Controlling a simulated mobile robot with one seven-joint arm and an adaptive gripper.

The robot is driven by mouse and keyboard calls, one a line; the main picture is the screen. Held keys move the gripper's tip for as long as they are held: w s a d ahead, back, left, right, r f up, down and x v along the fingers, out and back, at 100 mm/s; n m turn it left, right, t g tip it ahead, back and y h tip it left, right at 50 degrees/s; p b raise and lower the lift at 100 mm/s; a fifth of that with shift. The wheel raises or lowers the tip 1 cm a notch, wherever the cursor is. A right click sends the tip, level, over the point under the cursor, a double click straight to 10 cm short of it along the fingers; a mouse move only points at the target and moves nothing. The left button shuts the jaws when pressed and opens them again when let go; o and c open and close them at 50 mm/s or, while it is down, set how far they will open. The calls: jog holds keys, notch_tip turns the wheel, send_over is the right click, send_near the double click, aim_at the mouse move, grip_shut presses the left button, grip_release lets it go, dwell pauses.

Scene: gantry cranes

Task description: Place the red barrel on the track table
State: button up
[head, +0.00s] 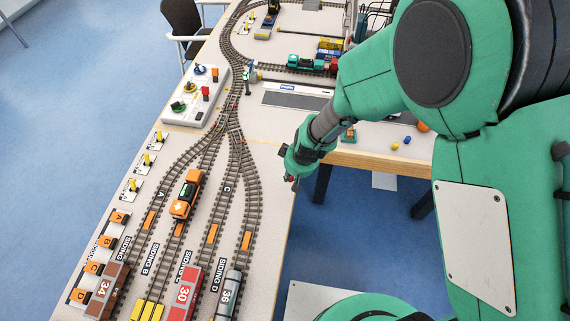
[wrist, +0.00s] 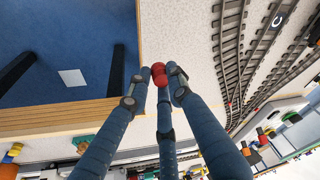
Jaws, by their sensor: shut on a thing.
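The red barrel (wrist: 158,75) is between the fingertips of my gripper (wrist: 157,80) in the wrist view. The fingers are shut on it. In the head view my gripper (head: 292,181) hangs at the right edge of the track table (head: 274,215), with a small bit of red showing at its tip. In the wrist view the barrel appears over the pale table top (wrist: 180,30), just inside its wooden edge. I cannot tell whether the barrel touches the table or how high it is.
Siding tracks with an orange locomotive (head: 186,195), a brown wagon (head: 107,290), a red wagon (head: 182,295) and a grey tank wagon (head: 229,293) lie left of my gripper. A control panel (head: 181,121) stands farther back. Small yellow (head: 395,146) and blue (head: 407,140) pieces lie right. A bare strip borders the edge.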

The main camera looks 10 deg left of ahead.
jog(key=w+a, duration=0.1)
jog(key=w, duration=0.1)
jog(key=w+a, duration=0.1)
jog(key=w, duration=0.1)
jog(key=w+a, duration=0.1)
jog(key=w, duration=0.1)
jog(key=shift+w+a+f, duration=0.35)
jog(key=shift+w, duration=0.05)
jog(key=shift+f+b, duration=0.85)
jog(key=shift+f, duration=0.9)
jog(key=shift+f, duration=0.15)
jog(key=o, duration=0.8)
jog(key=shift+o, duration=0.2)
